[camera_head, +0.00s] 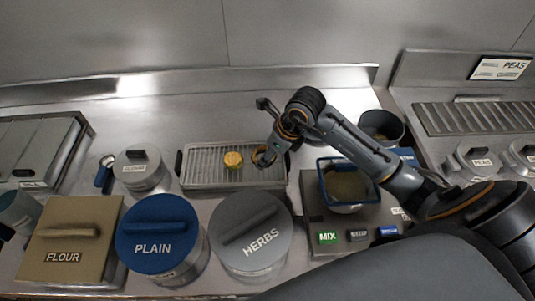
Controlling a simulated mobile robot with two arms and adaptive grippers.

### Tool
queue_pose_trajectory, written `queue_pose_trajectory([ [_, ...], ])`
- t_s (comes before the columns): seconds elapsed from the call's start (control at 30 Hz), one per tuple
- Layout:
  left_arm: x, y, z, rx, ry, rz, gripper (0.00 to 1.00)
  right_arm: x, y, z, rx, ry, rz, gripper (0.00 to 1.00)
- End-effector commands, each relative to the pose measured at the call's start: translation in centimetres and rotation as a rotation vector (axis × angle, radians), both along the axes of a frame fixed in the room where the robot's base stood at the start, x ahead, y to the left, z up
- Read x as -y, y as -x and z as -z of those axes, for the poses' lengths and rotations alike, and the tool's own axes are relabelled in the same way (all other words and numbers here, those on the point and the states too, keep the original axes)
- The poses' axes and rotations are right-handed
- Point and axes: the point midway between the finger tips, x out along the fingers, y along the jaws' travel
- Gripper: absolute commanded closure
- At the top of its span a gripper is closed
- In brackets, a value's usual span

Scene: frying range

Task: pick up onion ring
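A golden-yellow round piece (233,160), which looks like an onion ring, lies on a ridged metal tray (203,180) at the middle of the counter. My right gripper (263,157) is over the right part of this tray, just right of the yellow piece, with a small gap between them in the picture. Its fingers are small and dark here, with an orange-brown curved edge at the tip. I cannot tell if they are open or shut, or if they hold anything. My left gripper is not in view.
Lidded containers marked FLOUR (67,240), PLAIN (158,236) and HERBS (250,233) stand in front of the tray. A blue-rimmed basket (322,180) and a MIX button (327,238) are to the right. A steel wall closes off the back.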

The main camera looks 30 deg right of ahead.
Motion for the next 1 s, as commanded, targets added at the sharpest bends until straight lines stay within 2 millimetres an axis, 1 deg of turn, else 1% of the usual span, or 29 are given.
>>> queue_pose_trajectory([
  [0.03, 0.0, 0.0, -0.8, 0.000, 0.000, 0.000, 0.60, 0.0, -0.1, -1.3, 0.003, 0.001, 0.000, 0.61],
  [0.1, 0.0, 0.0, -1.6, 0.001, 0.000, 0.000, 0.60, 0.1, -0.1, -2.6, 0.003, 0.002, -0.001, 0.61],
  [0.17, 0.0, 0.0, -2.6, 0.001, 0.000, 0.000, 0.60, -0.2, 1.0, -3.7, 0.000, 0.002, -0.001, 0.61],
  [0.3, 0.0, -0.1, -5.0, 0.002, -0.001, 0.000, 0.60, -0.8, 3.6, -7.0, 0.001, 0.003, -0.004, 0.61],
  [0.37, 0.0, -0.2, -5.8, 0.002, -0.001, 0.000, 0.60, -1.1, 4.8, -8.5, 0.001, 0.003, -0.004, 0.61],
  [0.5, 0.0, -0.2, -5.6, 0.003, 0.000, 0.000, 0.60, -2.0, 8.2, -9.3, 0.000, 0.001, -0.005, 0.61],
  [0.6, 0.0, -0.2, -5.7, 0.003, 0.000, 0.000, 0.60, -2.5, 10.2, -10.2, 0.000, 0.001, -0.004, 0.61],
  [0.7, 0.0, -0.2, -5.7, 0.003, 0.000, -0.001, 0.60, -2.8, 11.7, -10.8, -0.001, 0.000, -0.004, 0.61],
  [0.8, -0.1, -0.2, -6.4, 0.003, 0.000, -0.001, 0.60, -3.1, 12.8, -11.5, -0.002, 0.001, -0.001, 0.61],
  [1.0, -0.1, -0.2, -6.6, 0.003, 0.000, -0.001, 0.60, -3.3, 13.6, -11.8, -0.001, -0.002, 0.001, 0.61],
])
